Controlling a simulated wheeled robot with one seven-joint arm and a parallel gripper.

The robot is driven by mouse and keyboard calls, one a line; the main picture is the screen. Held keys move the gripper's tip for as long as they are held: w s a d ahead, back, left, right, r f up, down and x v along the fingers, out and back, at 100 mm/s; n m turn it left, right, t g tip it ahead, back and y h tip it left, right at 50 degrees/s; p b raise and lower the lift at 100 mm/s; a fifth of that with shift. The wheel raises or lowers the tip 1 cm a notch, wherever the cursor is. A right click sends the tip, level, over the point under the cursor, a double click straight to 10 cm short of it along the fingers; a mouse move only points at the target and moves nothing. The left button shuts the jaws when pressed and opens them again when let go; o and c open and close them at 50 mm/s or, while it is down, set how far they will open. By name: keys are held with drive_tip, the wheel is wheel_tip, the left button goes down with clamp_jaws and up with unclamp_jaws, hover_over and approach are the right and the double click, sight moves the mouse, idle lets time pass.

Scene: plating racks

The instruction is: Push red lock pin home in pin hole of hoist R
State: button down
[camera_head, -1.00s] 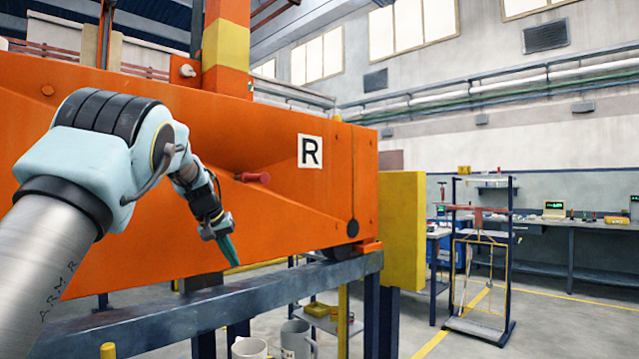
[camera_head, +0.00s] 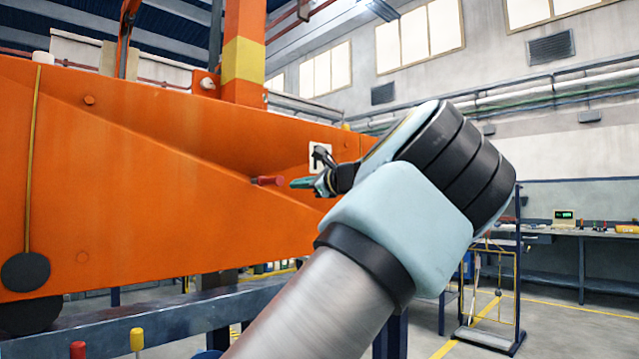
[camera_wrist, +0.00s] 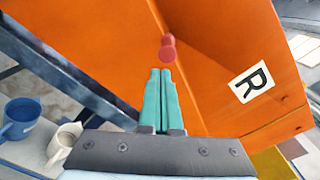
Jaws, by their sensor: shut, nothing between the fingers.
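The red lock pin (camera_head: 267,180) sticks out of the side of the orange hoist R (camera_head: 160,180). It also shows in the wrist view (camera_wrist: 167,50), its round head just beyond my fingertips. The pin hole is hidden behind the pin. My gripper (camera_head: 297,183) has teal fingers, pressed together and empty. The fingertips (camera_wrist: 161,72) point at the pin head from the right in the head view. A small gap seems to lie between them in the head view; in the wrist view I cannot tell whether they touch.
The R plate (camera_wrist: 252,84) is on the orange face right of the pin. A blue-grey rail (camera_head: 150,322) runs below the hoist, with a red-topped peg (camera_head: 78,350) and a yellow-topped peg (camera_head: 137,340) before it. A blue mug (camera_wrist: 20,117) and a pale mug (camera_wrist: 62,143) stand lower left.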

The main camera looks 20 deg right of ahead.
sight(281, 181)
drive_tip(key=shift+t, duration=0.3)
drive_tip(key=shift+r+p+x, duration=0.25)
drive_tip(key=shift+p+x, duration=0.1)
drive_tip(key=shift+x, duration=0.9)
drive_tip(key=shift+r+p+x, duration=0.25)
drive_tip(key=shift+p+x, duration=0.1)
drive_tip(key=shift+x, duration=0.95)
